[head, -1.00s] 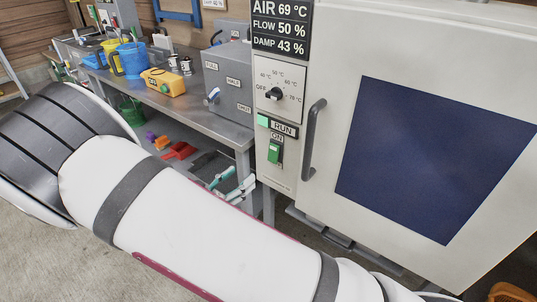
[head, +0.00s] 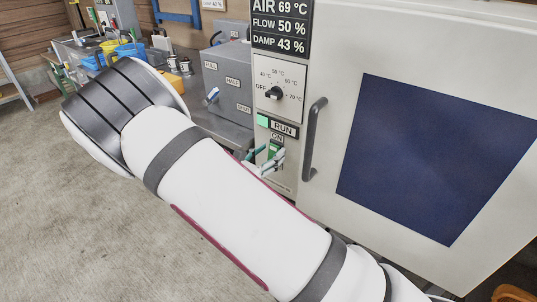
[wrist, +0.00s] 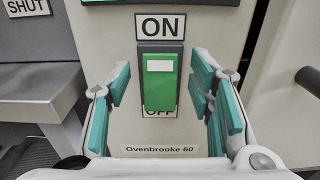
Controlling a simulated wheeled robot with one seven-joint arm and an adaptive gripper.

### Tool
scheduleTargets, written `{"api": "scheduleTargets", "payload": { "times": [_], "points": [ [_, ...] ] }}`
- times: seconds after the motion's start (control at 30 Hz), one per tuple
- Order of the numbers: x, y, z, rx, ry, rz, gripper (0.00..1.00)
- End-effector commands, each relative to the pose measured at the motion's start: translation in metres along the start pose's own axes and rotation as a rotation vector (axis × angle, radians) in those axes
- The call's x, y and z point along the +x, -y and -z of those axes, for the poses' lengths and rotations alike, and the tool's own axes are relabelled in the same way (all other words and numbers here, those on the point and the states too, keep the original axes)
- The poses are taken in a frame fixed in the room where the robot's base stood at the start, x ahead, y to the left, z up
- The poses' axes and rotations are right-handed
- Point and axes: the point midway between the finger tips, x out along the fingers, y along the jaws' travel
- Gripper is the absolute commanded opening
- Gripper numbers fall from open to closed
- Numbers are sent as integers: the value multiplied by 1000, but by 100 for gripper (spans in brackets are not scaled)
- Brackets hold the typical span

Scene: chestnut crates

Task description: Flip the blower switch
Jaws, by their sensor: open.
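The blower switch (wrist: 161,84) is a green lever with a white patch near its top, set on a dark plate on the dryer's panel. A label "ON" is above it, and the lever's lower end partly covers "OFF" below. In the head view the switch (head: 274,150) is partly hidden by the fingers. My gripper (wrist: 170,92) is open, its teal finger pads on the left and right of the lever, apart from it. It also shows in the head view (head: 265,160) in front of the panel.
Above are a green RUN lamp (head: 262,120), a dial (head: 274,93) and a display reading AIR 69 °C (head: 280,25). The dryer door's handle (head: 314,138) is close on the right. A grey box (head: 228,85) and bench stand left.

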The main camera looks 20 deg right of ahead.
Motion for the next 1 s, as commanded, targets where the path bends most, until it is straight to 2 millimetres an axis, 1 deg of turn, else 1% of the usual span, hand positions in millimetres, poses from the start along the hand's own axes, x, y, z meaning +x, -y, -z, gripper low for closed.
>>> {"api": "scheduleTargets", "payload": {
  "times": [0.23, 0.27, 0.3, 0.37, 0.4, 0.47, 0.67, 1.0],
  "points": [
    [1, 0, 0, 0, 0, 0, 48],
    [1, 0, 0, 0, 0, 0, 46],
    [1, 0, 0, 0, 0, 0, 37],
    [1, 0, 0, 0, 0, 0, 23],
    [1, 0, 0, 0, 0, 0, 14],
    [1, 0, 0, 0, 1, 0, 1],
    [1, 0, 2, -1, 20, 0, 0],
    [-2, -1, 11, -3, 287, -1, 0]
  ]
}}
